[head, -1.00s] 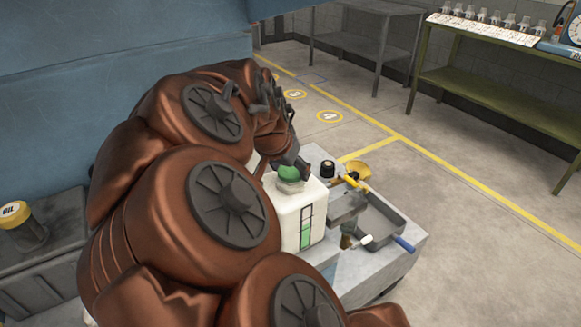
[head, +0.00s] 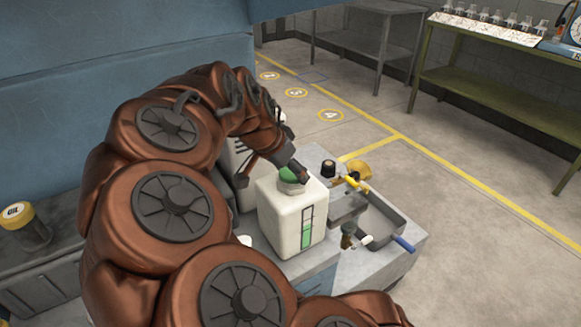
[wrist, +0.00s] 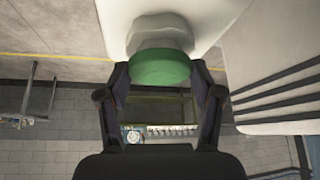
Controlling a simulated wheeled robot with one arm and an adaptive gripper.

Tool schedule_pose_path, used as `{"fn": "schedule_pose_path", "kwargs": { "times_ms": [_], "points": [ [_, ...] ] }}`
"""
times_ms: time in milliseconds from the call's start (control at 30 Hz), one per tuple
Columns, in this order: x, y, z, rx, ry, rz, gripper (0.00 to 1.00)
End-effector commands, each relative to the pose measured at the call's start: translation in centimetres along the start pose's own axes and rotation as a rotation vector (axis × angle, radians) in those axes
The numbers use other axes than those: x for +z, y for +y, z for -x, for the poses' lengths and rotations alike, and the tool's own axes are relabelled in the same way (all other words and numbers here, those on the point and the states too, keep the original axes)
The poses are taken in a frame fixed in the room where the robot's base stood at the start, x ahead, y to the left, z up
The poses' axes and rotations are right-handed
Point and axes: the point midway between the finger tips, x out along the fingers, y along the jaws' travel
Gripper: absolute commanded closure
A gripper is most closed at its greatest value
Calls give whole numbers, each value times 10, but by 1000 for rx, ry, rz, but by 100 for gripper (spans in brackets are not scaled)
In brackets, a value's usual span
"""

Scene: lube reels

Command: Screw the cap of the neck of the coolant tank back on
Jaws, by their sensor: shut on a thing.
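The coolant tank (head: 290,222) is a white box-shaped container with a green level strip on its front, upright on the grey cart. Its pale neck (wrist: 158,35) shows in the wrist view, where the picture is upside down. The green cap (wrist: 160,69) sits at the neck's mouth, in line with it; I cannot tell how far it is threaded. It also shows in the head view (head: 291,174). My gripper (wrist: 160,78) has one finger on each side of the cap and is shut on it. In the head view the gripper partly hides the cap.
Right of the tank on the cart stand a grey tray (head: 380,224) with a blue-handled tool, a dark-capped jar (head: 328,168) and a yellow funnel (head: 358,171). A white ribbed container (wrist: 270,75) is close beside the tank. An oil bottle (head: 25,228) stands far left.

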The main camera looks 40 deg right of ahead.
Motion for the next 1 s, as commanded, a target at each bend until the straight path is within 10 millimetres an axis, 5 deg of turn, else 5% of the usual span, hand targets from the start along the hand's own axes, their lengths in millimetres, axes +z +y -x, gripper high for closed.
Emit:
{"fn": "schedule_pose_path", "kwargs": {
  "times_ms": [67,100,367,1000],
  "points": [
    [0,1,0,1,0,0,72],
    [0,1,0,1,0,1,33],
    [0,1,0,1,0,2,6],
    [0,0,0,0,0,2,0]
  ]
}}
